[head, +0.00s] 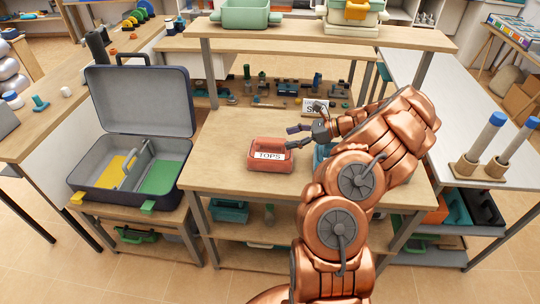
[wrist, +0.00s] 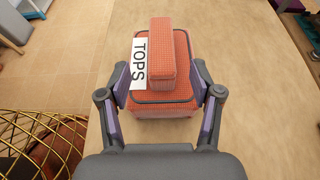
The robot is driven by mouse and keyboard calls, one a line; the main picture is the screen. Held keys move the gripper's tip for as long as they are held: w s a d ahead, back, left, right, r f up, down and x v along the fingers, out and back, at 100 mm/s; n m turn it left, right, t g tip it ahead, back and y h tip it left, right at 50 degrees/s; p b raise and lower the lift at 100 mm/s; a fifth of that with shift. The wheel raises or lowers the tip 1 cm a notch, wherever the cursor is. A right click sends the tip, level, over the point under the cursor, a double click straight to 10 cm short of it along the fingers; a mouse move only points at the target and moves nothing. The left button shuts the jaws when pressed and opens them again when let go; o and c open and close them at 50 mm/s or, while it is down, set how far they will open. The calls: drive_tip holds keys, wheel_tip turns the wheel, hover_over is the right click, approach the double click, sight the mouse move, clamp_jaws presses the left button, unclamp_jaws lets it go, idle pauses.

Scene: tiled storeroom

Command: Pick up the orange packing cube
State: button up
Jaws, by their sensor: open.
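The orange packing cube (head: 264,165) lies on the wooden table, left of my arm, with a white TOPS label on it. In the wrist view the cube (wrist: 160,110) shows its mesh body, dark piping and a raised orange handle strip on top. My gripper (head: 297,137) is open above the cube's right side in the head view. In the wrist view my gripper (wrist: 161,76) has one purple-padded finger on each side of the cube. I cannot tell whether the fingers touch it. My arm hides part of the table to the right.
An open grey-blue suitcase (head: 88,175) with yellow and green compartments stands at left. A blue item (head: 322,153) sits partly hidden behind my arm. A white label card (head: 315,106) and several small tools are at the back. The table front left of the cube is clear.

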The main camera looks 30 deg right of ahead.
sight(273, 140)
drive_tip(key=x, duration=0.2)
drive_tip(key=p+x, duration=0.1)
drive_tip(key=x, duration=0.1)
drive_tip(key=p+x, duration=0.1)
drive_tip(key=x, duration=0.2)
drive_tip(key=shift+w+r, duration=0.1)
drive_tip(key=shift+r, duration=0.3)
drive_tip(key=shift+w+a+f, duration=0.2)
drive_tip(key=shift+w+a, duration=0.05)
drive_tip(key=shift+c, duration=0.3)
clamp_jaws()
